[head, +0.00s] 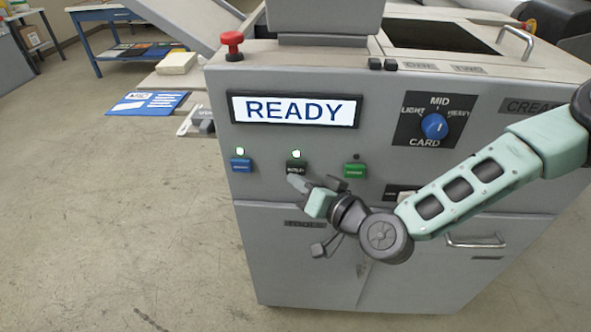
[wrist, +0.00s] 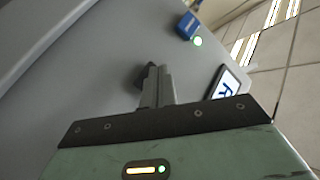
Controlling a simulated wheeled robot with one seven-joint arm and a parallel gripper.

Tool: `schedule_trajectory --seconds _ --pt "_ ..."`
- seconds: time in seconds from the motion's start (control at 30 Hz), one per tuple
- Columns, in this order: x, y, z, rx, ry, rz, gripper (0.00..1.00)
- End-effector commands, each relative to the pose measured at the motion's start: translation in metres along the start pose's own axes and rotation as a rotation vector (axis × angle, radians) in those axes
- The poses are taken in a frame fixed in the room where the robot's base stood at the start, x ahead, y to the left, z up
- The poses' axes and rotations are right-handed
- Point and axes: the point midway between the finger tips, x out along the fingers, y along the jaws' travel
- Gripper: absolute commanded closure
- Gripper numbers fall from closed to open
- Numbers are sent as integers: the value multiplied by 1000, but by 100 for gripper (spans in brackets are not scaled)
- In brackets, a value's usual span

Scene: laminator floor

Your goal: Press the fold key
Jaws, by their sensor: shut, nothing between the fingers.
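Three keys sit in a row on the grey machine front below the display: a blue key (head: 240,165), a dark key (head: 296,167) and a green key (head: 355,171). Their labels are too small to read surely, so I cannot tell which is the fold key. My gripper (head: 296,182) is shut and empty, its tips just below the dark key and partly over it. In the wrist view my fingers (wrist: 155,85) reach toward the dark key (wrist: 142,76), which they partly hide. I cannot tell whether they touch. The blue key also shows there (wrist: 187,25).
The display (head: 294,110) reads READY. Lamps above the blue and dark keys are lit; the one above the green key is dark. A red knob (head: 232,43) stands on top, and a blue dial (head: 434,126) is at right.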

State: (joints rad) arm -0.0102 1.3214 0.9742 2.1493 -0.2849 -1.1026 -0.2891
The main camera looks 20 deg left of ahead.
Motion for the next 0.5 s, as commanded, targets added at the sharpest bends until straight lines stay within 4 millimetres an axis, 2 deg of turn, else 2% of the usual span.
schedule_trajectory --seconds 0.5 --pt "-28 -21 22 1 -3 -1 100"
